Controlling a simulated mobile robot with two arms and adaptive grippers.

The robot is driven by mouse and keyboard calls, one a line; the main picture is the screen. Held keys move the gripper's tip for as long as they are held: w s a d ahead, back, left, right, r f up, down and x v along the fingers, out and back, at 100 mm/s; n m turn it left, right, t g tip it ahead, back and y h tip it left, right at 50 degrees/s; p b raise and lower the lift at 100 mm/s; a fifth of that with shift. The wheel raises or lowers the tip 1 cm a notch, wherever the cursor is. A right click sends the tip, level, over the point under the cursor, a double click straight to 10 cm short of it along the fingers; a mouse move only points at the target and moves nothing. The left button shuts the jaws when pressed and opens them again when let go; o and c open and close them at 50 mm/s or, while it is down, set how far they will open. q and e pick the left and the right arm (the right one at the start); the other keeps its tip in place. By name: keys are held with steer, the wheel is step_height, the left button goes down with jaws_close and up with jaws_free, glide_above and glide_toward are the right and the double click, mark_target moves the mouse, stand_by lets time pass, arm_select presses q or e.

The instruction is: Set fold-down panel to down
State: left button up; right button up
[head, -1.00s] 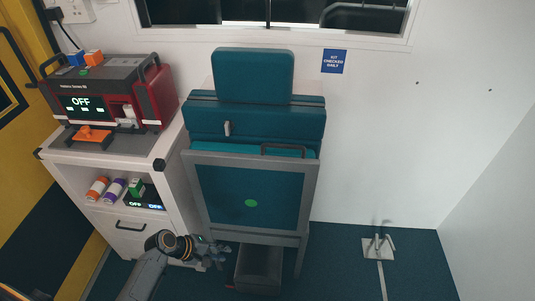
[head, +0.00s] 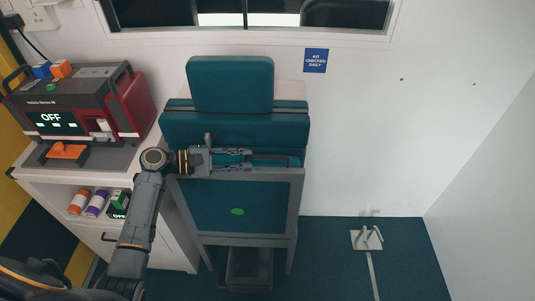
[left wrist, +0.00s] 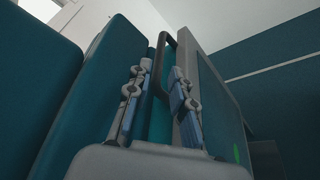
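The fold-down panel (head: 236,192) stands upright against the front of the teal seat, with a grey frame, a teal face and a green dot. It also shows at the right of the left wrist view (left wrist: 216,95). A dark bar handle (head: 272,156) sits at its top edge. My left gripper (head: 250,158) lies level along that edge, pointing right toward the handle. In the left wrist view, its two fingers are apart, with the handle (left wrist: 161,50) between and beyond them. I cannot tell whether they touch it. My right gripper is not in view.
The teal seat (head: 235,130) with its headrest is behind the panel. A white cabinet (head: 172,235) with a red device (head: 85,105) on top stands to the left. A dark bin (head: 250,268) is under the panel. The floor to the right is clear except for a metal fitting (head: 366,240).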

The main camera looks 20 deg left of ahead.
mark_target(261, 158)
arm_select(q)
steer(key=p+x, duration=0.1)
steer(key=x, duration=0.6)
steer(key=shift+w+d+f, duration=0.1)
steer(key=shift+w+d, duration=0.1)
steer(key=shift+d, duration=0.05)
jaws_close()
